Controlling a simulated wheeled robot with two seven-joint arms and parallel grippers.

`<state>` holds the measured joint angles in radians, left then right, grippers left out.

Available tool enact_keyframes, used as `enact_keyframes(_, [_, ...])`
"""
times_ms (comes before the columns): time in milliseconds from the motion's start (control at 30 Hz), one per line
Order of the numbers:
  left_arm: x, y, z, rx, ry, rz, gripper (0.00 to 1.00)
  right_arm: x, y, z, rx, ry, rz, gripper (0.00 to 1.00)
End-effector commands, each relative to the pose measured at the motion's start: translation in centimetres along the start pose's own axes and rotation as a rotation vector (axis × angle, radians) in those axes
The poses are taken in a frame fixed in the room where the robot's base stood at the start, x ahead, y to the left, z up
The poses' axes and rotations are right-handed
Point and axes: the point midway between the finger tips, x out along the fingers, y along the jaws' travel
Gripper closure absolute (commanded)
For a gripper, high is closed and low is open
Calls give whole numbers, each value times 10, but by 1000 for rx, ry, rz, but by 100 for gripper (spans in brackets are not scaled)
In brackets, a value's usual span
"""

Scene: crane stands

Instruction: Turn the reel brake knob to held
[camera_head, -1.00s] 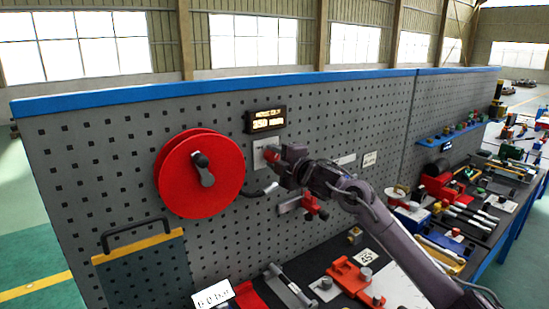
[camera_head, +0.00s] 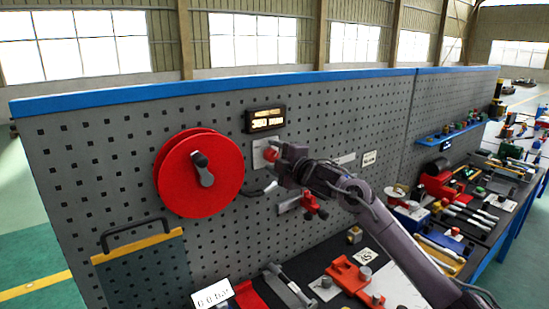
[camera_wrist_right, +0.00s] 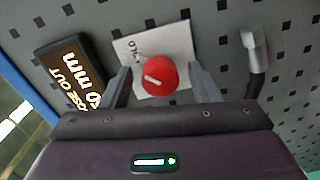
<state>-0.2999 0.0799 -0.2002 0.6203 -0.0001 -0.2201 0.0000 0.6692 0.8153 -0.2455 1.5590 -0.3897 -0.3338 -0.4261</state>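The red round brake knob (camera_wrist_right: 161,76) has a short white pointer line and sits on a white plate (camera_wrist_right: 150,48) on the pegboard wall. The pointer slants toward the plate's lettered side; the lettering is only partly legible. The knob also shows in the head view (camera_head: 270,155), partly behind my gripper. My right gripper (camera_wrist_right: 163,84) is open, with one finger on each side of the knob and a visible gap to each. In the head view the right gripper (camera_head: 278,155) is at the plate. The red reel (camera_head: 180,185) with a dark crank is left of it. My left gripper is out of view.
A lit display box (camera_head: 265,120) is mounted just above the knob plate. A grey-tipped bent hook (camera_wrist_right: 254,50) is close beside the plate. A red clamp (camera_head: 313,205) hangs below right. The bench (camera_head: 330,262) below carries tools and blocks.

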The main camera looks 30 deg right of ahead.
Motion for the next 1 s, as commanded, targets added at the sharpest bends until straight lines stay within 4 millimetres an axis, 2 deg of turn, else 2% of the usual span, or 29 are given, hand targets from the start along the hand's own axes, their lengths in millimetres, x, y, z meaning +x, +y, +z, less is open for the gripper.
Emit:
enact_keyframes(267, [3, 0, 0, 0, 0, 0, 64, -4, -2, 0, -2, 0, 0, 44])
enact_keyframes(700, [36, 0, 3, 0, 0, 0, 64, -69, -4, 2, -4, -1, -1, 44])
enact_keyframes(833, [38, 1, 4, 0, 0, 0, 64, -77, -2, 1, -2, 0, -1, 44])
enact_keyframes(1000, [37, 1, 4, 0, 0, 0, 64, -78, 0, 0, 0, 0, -1, 44])
